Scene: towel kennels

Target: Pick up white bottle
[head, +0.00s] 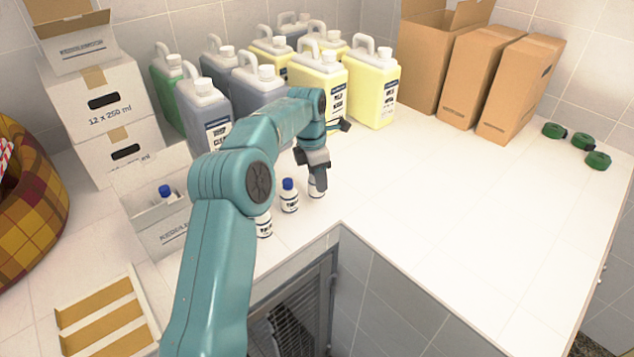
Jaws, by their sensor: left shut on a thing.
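My left arm reaches across the counter from the lower left, and its gripper (317,168) points down near the counter's inner corner. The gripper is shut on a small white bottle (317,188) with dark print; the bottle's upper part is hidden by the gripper. The bottle is at counter level; I cannot tell if it touches the surface. A second white bottle with a blue cap (289,197) stands just left of it. A third white bottle (265,225) stands further left, partly hidden behind my arm. My right gripper is not in view.
Several large jugs (318,85) stand behind the gripper. Brown cartons (515,90) and green round items (597,160) are at the right. White boxes (120,150) and an open box with a blue-capped bottle (165,235) are at the left. The right counter (460,200) is clear.

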